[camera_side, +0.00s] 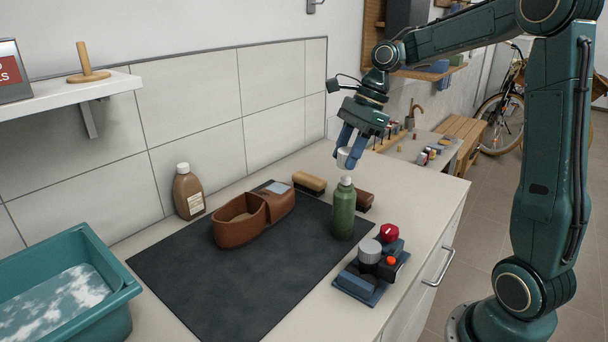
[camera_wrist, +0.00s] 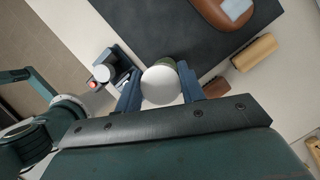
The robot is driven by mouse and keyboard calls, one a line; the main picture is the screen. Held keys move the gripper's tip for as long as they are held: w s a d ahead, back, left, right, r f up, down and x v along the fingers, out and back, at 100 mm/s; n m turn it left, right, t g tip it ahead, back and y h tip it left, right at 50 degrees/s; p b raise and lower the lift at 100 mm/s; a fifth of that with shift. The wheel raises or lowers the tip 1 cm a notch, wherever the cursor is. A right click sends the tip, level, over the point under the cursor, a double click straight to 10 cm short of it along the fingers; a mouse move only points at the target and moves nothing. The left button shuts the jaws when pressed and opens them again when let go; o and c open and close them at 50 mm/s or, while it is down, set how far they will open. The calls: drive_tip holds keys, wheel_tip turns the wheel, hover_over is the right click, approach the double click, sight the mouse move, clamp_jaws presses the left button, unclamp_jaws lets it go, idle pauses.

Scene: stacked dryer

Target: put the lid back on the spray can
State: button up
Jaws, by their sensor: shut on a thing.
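The green spray can (camera_side: 343,212) stands upright at the right edge of the dark mat, with a pale nozzle on top. My gripper (camera_side: 349,152) is shut on a whitish lid (camera_side: 344,157) and holds it above the can, with a gap between lid and nozzle. The lid looks slightly tilted in the side view. In the wrist view the lid (camera_wrist: 161,85) is a round pale disc between the blue fingers (camera_wrist: 160,90). It hides most of the can; only a green sliver (camera_wrist: 184,73) shows past it.
A brown leather holder (camera_side: 240,221) sits on the dark mat (camera_side: 225,285). A brown bottle (camera_side: 188,190) and teal basin (camera_side: 75,290) are to the left.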

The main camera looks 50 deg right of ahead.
sight(345, 177)
drive_tip(key=shift+f, duration=2.1)
drive_tip(key=shift+f, duration=0.2)
idle(0.8)
drive_tip(key=o, duration=1.6)
drive_tip(key=shift+r, duration=0.2)
drive_tip(key=shift+r, duration=3.3)
drive_tip(key=shift+c, duration=0.4)
